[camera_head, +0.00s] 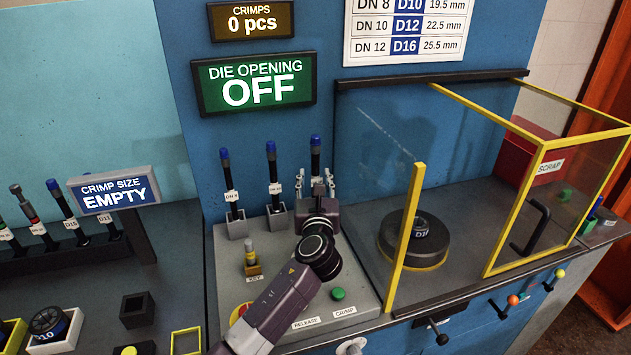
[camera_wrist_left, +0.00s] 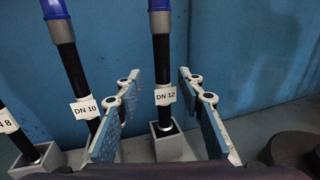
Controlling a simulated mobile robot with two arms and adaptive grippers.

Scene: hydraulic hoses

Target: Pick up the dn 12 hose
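The DN 12 hose is black with a blue top cap and a white "DN 12" tag. It stands upright in a grey holder (camera_wrist_left: 166,145) in the left wrist view, where the hose (camera_wrist_left: 162,62) shows between my fingers. In the head view its upper part (camera_head: 315,155) rises above my left gripper (camera_head: 317,186), which hides its lower part and holder. My left gripper is open, with one finger on each side of the hose and visible gaps between. My right gripper is not in view.
The DN 10 hose (camera_head: 273,175) stands just left, and the DN 8 hose (camera_head: 228,185) farther left. A blue wall panel (camera_wrist_left: 250,50) is close behind. A crimping machine with a yellow-framed clear guard (camera_head: 417,210) stands to the right. A key (camera_head: 250,254) and buttons lie in front.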

